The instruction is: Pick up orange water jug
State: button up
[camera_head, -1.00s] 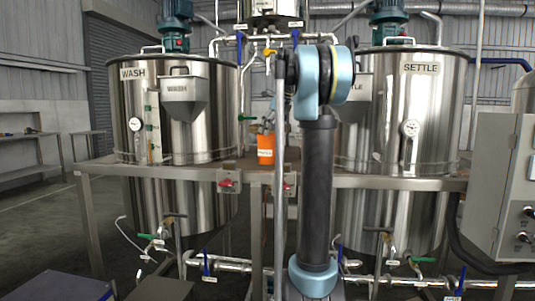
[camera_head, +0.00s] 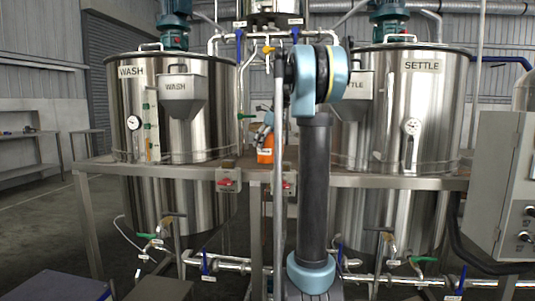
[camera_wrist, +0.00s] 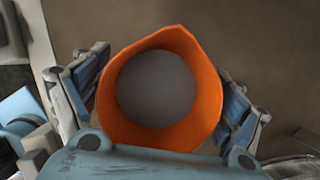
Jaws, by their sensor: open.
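The orange water jug (camera_head: 265,155) stands on the platform between the two large tanks, partly hidden by my gripper and a pole in the head view. In the wrist view the orange jug (camera_wrist: 205,68) is seen from above, with its round open mouth and grey inside. My gripper (camera_wrist: 162,98) is open, with one finger on the left of the jug and the other on its right. The right finger looks close to its wall; I cannot tell whether either touches. In the head view my gripper (camera_head: 264,132) is over the upper part of the jug.
The WASH tank (camera_head: 190,125) stands left of the jug and the SETTLE tank (camera_head: 425,120) to the right. A grey control cabinet (camera_head: 495,180) is at the far right. Pipes rise behind the jug.

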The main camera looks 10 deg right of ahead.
jog(key=c, duration=1.8)
jog(key=shift+r, duration=0.15)
jog(key=shift+s+r, duration=0.2)
jog(key=shift+r, duration=0.1)
notch_tip(320, 180, up, 6)
jog(key=s+a, duration=0.3)
jog(key=s, duration=0.6)
jog(key=s+a, duration=0.3)
jog(key=s, duration=0.6)
jog(key=shift+s, duration=0.3)
